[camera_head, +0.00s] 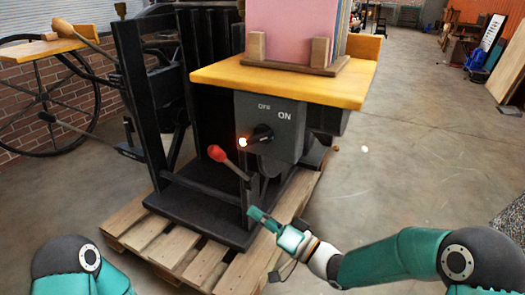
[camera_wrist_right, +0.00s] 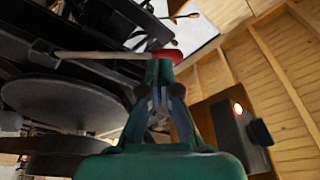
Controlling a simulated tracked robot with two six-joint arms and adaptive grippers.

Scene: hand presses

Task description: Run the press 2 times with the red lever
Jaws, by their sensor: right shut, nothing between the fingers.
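The press (camera_head: 200,120) is a dark machine on a wooden pallet. Its red lever (camera_head: 217,153) has a round red knob on a thin shaft, which slants up to the left from the front of the press. My right gripper (camera_head: 255,213) is shut and empty, below and right of the knob in the head view. In the right wrist view, the red knob (camera_wrist_right: 170,55) shows just beyond my shut fingertips (camera_wrist_right: 160,65), partly hidden by them. I cannot tell whether they touch. My left gripper is out of view.
A grey box (camera_head: 275,115) carries OFF and ON labels, a dark switch knob (camera_head: 263,133) and a glowing lamp (camera_head: 242,142). A yellow table (camera_head: 220,75) above it bears a pink block (camera_head: 292,30). The pallet (camera_head: 130,220) lies underneath. The floor at the right is open.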

